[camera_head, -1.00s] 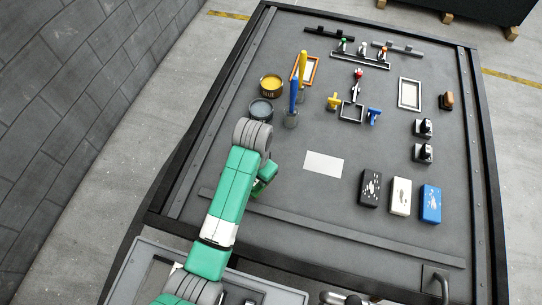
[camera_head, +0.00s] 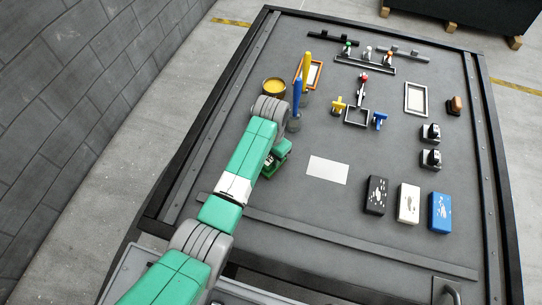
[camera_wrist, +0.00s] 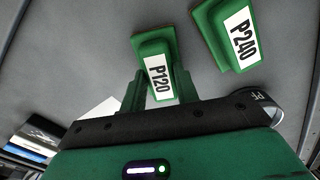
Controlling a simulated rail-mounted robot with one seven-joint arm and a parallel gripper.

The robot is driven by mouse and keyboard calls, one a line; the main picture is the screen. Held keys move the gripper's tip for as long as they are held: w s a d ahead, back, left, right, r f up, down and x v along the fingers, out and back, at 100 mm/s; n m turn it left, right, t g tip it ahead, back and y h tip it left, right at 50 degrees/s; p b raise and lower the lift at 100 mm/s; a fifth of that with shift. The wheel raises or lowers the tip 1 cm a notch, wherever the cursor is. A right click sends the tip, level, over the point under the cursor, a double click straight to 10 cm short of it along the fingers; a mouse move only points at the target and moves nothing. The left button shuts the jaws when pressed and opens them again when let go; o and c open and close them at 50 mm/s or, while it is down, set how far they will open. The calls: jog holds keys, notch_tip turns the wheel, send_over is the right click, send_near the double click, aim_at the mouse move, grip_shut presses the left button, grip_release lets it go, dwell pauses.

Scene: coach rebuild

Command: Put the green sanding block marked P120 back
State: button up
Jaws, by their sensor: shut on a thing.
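The green sanding block marked P120 (camera_wrist: 151,45) shows in the wrist view, its white label facing me. My gripper (camera_wrist: 158,87) is shut on it, with one finger on each side. I cannot tell whether the block touches the table. A second green block marked P240 (camera_wrist: 222,32) lies to its right, apart from it. In the head view my gripper (camera_head: 275,160) is over the left part of the table, left of a white sheet (camera_head: 327,170), and my arm hides much of what is under it.
Black (camera_head: 376,195), white (camera_head: 407,203) and blue (camera_head: 440,212) boxes stand right of the sheet. A yellow-topped tin (camera_head: 273,86) and a blue-handled tool (camera_head: 297,98) stand just beyond my wrist. The tabletop around the sheet is clear.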

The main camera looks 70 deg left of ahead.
aim_at(271, 158)
jog(key=shift+f, duration=0.15)
jog(key=o, duration=1)
notch_tip(271, 158, up, 12)
jog(key=p, duration=0.3)
jog(key=shift+r, duration=0.2)
